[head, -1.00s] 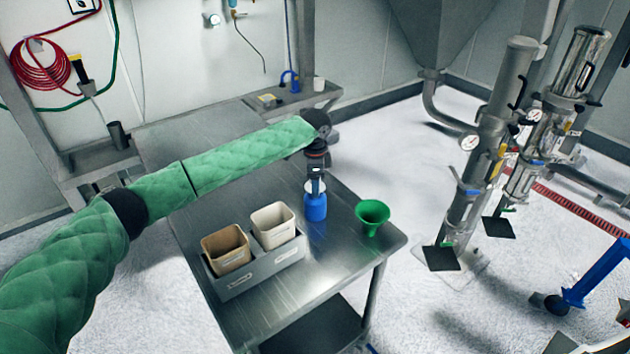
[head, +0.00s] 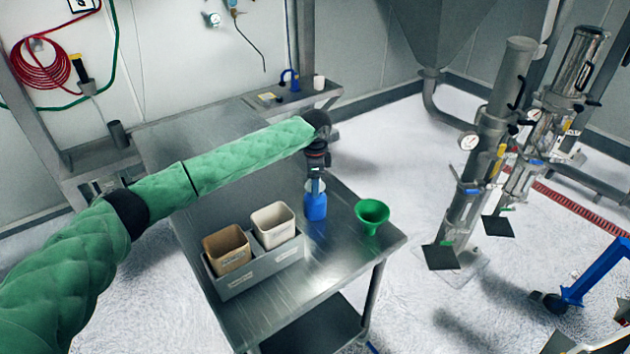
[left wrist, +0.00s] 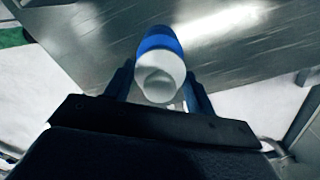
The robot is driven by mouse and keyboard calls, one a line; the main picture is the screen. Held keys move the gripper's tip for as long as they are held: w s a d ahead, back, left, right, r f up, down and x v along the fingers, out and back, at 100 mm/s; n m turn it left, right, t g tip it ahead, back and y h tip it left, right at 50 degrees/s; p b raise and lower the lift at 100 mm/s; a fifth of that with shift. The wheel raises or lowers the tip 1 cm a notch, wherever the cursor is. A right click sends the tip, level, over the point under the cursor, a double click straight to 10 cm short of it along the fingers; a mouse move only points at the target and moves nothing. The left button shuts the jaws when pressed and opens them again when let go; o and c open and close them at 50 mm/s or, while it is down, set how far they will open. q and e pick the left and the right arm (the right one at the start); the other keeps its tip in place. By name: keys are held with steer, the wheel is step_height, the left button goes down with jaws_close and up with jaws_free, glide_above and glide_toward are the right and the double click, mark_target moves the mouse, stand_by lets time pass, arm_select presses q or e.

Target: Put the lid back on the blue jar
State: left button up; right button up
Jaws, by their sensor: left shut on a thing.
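The blue jar (head: 316,207) stands upright on the metal table (head: 330,250), between the light bin and the green funnel. My left gripper (head: 316,186) points down straight above the jar. It is shut on the white lid (left wrist: 158,82), which sits between its fingers in the left wrist view. The jar's blue body (left wrist: 158,42) shows just beyond the lid there, in line with it. The lid is at the jar's mouth; I cannot tell whether it is fully seated. My right gripper is not in view.
A green funnel (head: 372,213) stands right of the jar near the table edge. A grey holder (head: 262,274) with a brown bin (head: 226,247) and a light bin (head: 272,224) is to the left. The table's front right is clear.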

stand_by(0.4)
arm_select(q)
steer(key=o, duration=1.5)
steer(key=shift+c, duration=0.2)
steer(key=shift+r+p, duration=2.75)
steer(key=shift+r, duration=0.75)
steer(key=shift+c, duration=0.4)
jaws_close()
